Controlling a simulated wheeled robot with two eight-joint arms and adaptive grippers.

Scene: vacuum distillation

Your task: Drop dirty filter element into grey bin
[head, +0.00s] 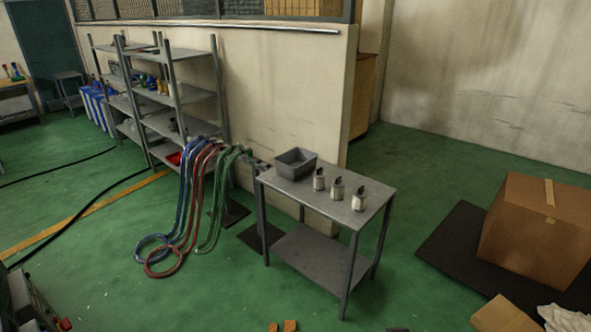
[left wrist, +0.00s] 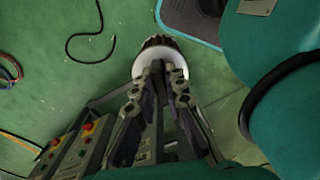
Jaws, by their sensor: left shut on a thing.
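In the left wrist view my left gripper (left wrist: 158,88) is shut on a round part with a white rim and a dark ribbed end, which looks like the filter element (left wrist: 163,48). The fingers hide much of it, and I cannot see how dirty it is. In the head view a grey open-topped bin (head: 296,164) stands at the back left of a small metal table (head: 346,209). Neither gripper can be made out clearly in the head view.
A cardboard box (head: 535,230) sits at right.

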